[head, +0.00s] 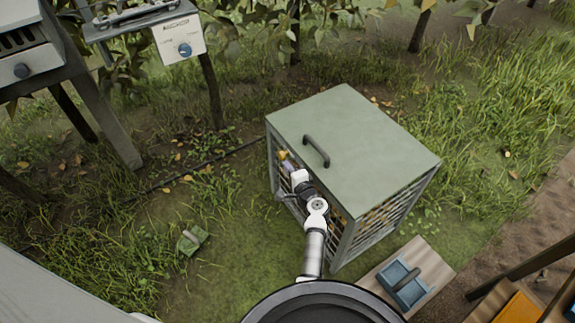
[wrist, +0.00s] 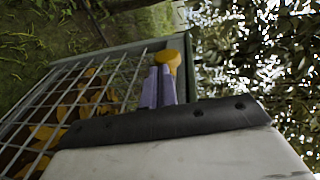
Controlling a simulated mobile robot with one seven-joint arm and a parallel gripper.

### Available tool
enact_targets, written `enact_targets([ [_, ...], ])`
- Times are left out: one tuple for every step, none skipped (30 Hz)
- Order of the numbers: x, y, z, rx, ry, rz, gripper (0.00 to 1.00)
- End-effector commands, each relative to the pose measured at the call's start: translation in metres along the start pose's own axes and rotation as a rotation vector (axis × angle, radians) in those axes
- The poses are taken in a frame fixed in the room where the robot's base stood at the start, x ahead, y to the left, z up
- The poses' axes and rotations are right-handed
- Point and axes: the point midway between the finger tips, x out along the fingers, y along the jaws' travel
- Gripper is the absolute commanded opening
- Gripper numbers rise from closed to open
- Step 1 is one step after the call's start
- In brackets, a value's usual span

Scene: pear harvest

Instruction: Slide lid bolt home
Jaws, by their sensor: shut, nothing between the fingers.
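A crate with wire-mesh sides (head: 345,245) stands on the grass under a flat green lid (head: 350,140) with a dark handle (head: 316,151). The lid lies closed on it. A yellow bolt knob (head: 283,155) shows at the lid's front-left edge; it also shows in the wrist view (wrist: 172,60). My gripper (head: 288,165) is at that edge, its purple-grey fingers (wrist: 158,85) shut with nothing between them. The fingertips are right beside the knob; I cannot tell if they touch it. The rest of the bolt is hidden.
Yellow-orange things (wrist: 45,132) show behind the mesh. A blue tray (head: 404,284) sits on a board at the lower right. A small green object (head: 192,240) lies on the grass at left.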

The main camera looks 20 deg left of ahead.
Motion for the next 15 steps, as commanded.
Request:
enact_targets([
  [0.0039,-0.0020,0.0000,0.000,0.000,0.000,0.00],
  [0.0054,-0.0021,0.0000,0.000,0.000,0.000,0.00],
  [0.0068,-0.0024,0.0000,0.000,0.000,0.000,0.00],
  [0.0076,-0.0025,0.0001,0.000,0.000,0.000,0.00],
  [0.0081,-0.0026,0.0001,0.000,0.000,0.000,0.00],
  [0.0085,-0.0027,0.0000,0.000,0.001,0.000,0.00],
  [0.0086,-0.0026,0.0000,0.000,0.001,0.000,0.00],
  [0.0086,-0.0026,0.0000,0.000,0.001,0.000,0.00],
  [0.0085,-0.0025,0.0000,0.000,0.001,0.000,0.00],
  [0.0085,-0.0025,0.0000,0.000,0.001,0.000,0.00],
  [0.0084,-0.0025,0.0000,0.000,0.001,0.000,0.00],
  [0.0084,-0.0025,0.0000,0.000,0.001,0.000,0.00],
  [0.0084,-0.0025,0.0000,0.000,0.001,0.000,0.00],
  [0.0087,-0.0024,0.0000,0.000,0.001,0.000,0.00],
  [0.0106,-0.0020,0.0003,0.000,0.000,0.000,0.00],
])
